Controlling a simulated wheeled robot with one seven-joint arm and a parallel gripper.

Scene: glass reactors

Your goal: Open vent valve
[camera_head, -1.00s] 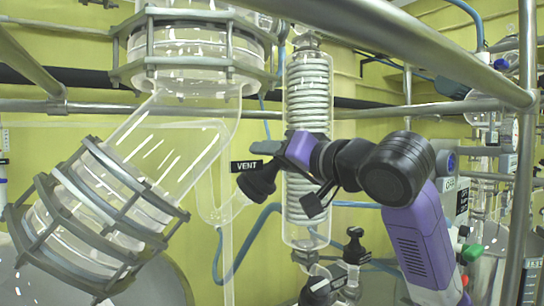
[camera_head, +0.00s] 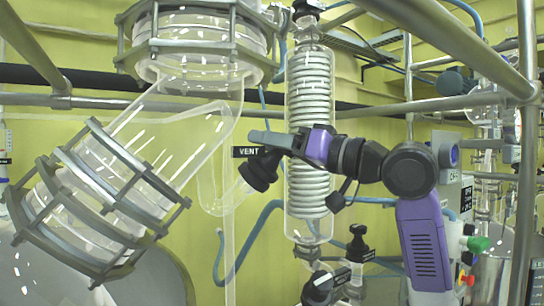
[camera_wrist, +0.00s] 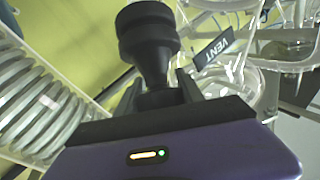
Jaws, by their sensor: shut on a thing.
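The vent valve has a black knob (camera_head: 258,170) on a glass branch. It sits under a black VENT label (camera_head: 246,152) in the head view. My gripper (camera_head: 272,152), on a purple and black wrist, reaches the knob from the right. In the wrist view the black knob (camera_wrist: 148,45) stands upright in the picture between the two fingers, and my gripper (camera_wrist: 160,90) is shut on its narrower neck. The VENT label (camera_wrist: 214,48) shows just right of the knob. The exact finger contact is partly hidden by the gripper body.
A coiled glass condenser (camera_head: 308,120) stands right behind my wrist. A large clamped glass flange (camera_head: 90,200) is at lower left. A metal rail (camera_head: 450,55) crosses at upper right, above my arm. Black-topped valves (camera_head: 357,245) stand below.

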